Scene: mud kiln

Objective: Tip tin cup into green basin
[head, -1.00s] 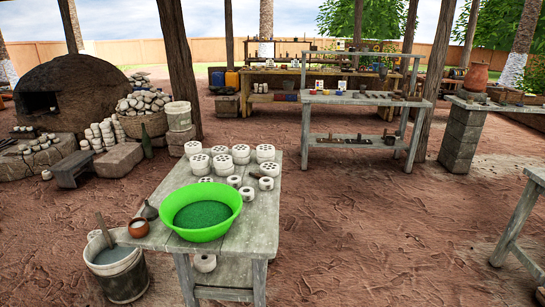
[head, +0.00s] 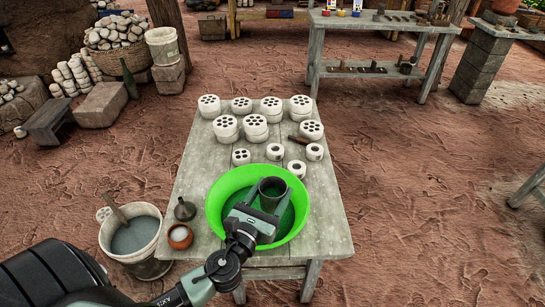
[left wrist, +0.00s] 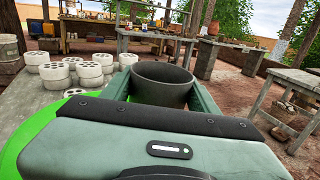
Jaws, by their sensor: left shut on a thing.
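The green basin (head: 222,190) stands on the near part of the grey wooden table (head: 190,160). Its green contents show around my gripper. The dark grey tin cup (head: 272,188) is over the basin, upright or nearly so, with its open mouth facing up. My left gripper (head: 262,204) reaches over the basin from the lower left and is shut on the cup. The left wrist view shows the cup (left wrist: 163,85) between the two fingers, with the basin (left wrist: 30,140) below to the left. What is in the cup cannot be made out. My right gripper is not in view.
Several white perforated discs (head: 227,128) and small white rings stand behind the basin. A small brown pot (head: 180,236) and a dark funnel-like piece (head: 185,209) sit left of it. A bucket (head: 132,237) stands on the ground beside the table.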

